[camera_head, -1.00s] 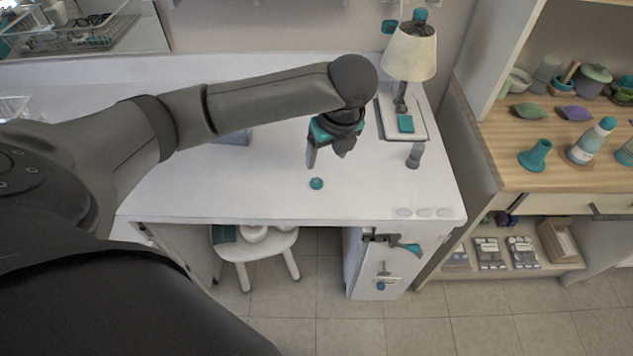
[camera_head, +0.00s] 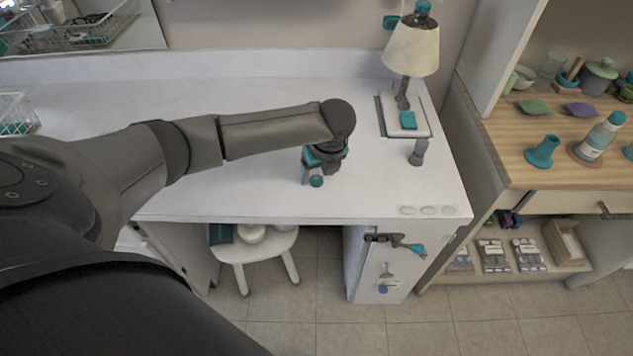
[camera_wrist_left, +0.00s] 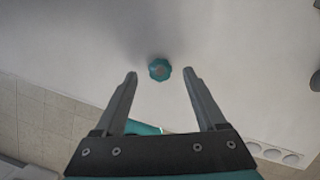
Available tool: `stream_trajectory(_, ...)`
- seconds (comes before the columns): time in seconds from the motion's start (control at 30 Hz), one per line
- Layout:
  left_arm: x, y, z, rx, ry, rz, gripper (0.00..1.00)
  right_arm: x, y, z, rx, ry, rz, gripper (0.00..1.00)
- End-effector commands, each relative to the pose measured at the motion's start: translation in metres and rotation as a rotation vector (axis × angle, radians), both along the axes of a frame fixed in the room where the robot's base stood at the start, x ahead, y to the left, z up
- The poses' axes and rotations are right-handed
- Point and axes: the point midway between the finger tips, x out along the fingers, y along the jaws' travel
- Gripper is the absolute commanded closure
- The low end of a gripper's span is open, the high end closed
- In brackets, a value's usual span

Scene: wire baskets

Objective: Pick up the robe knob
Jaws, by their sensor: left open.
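The robe knob appears to be the small round teal piece (camera_head: 316,181) on the white desk, near its front edge. In the left wrist view the knob (camera_wrist_left: 160,69) has a scalloped rim and a reddish-brown centre. My left gripper (camera_head: 318,178) is over the desk right by the knob. In the wrist view the left gripper (camera_wrist_left: 160,75) has its two fingers spread and empty, with the knob just beyond the gap between their tips. It is not touching the fingers there. My right gripper is not in view.
The white desk (camera_head: 230,190) is mostly clear around the knob. A lamp (camera_head: 411,50) stands at the back right, with a grey bottle-like object (camera_head: 418,152) in front. A stool (camera_head: 255,246) is under the desk. A wooden shelf unit (camera_head: 510,150) stands to the right.

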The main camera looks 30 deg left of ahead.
Motion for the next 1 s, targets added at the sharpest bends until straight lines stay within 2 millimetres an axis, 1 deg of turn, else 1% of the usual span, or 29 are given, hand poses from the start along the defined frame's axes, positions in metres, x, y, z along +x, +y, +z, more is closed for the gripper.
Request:
stream_trajectory(0.03,0.0006,0.0015,-0.0095,0.000,0.001,0.000,0.27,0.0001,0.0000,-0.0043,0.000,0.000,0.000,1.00)
stream_trajectory(0.13,0.0020,0.0035,-0.0171,-0.001,0.001,-0.001,0.27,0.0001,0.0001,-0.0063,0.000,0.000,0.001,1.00)
stream_trajectory(0.4,0.0027,0.0042,-0.0180,0.000,0.000,-0.002,0.27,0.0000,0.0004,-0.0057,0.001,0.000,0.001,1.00)
stream_trajectory(1.0,0.0027,0.0044,-0.0177,0.000,-0.001,-0.001,0.94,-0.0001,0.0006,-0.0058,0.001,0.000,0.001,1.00)
